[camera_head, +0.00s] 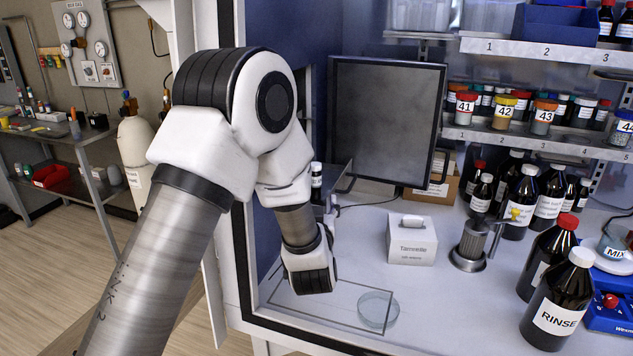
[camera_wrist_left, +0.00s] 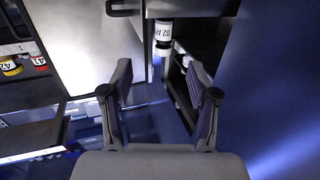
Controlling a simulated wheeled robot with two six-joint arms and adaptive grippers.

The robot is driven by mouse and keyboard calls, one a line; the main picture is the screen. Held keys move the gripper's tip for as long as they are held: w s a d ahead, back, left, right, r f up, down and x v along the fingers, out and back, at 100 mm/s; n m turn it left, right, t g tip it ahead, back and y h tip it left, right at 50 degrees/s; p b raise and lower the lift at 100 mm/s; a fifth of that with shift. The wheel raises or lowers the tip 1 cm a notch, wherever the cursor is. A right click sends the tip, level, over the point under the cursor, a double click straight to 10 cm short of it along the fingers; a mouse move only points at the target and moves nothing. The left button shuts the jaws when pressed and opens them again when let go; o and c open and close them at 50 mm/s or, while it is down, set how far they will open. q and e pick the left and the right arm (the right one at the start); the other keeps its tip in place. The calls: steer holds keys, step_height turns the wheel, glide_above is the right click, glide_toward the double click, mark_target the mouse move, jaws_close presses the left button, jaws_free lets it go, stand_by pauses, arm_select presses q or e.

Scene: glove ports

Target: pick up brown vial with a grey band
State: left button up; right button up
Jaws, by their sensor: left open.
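A small dark vial with a white label (camera_wrist_left: 163,38) shows at the top middle of the left wrist view, beyond the fingertips and apart from them. Its label reads roughly "02 AP". I cannot make out a grey band on it. A small dark bottle with a white label (camera_head: 316,182) stands beside the monitor in the head view; it may be the same vial. My left gripper (camera_wrist_left: 160,68) is open, with nothing between its fingers. In the head view my left arm reaches through the opening, and its fingers are hidden. My right gripper is not in view.
A white tissue box (camera_head: 411,240), metal cup (camera_head: 470,246), glass dish (camera_head: 378,309) and RINSE bottle (camera_head: 559,305) are on the bench. Jars crowd the right shelves. A blue wall (camera_wrist_left: 270,70) is close on the right in the wrist view.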

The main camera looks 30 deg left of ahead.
arm_select(q)
steer(key=p+x, duration=0.2)
steer(key=x, duration=0.3)
steer(key=p+x, duration=0.3)
steer(key=x, duration=0.2)
steer(key=shift+w+a+r, duration=0.1)
steer(key=shift+a+r, duration=0.15)
steer(key=shift+a, duration=0.3)
steer(key=shift+w+a+f, duration=0.1)
steer(key=shift+w+a, duration=0.05)
steer(key=c, duration=1)
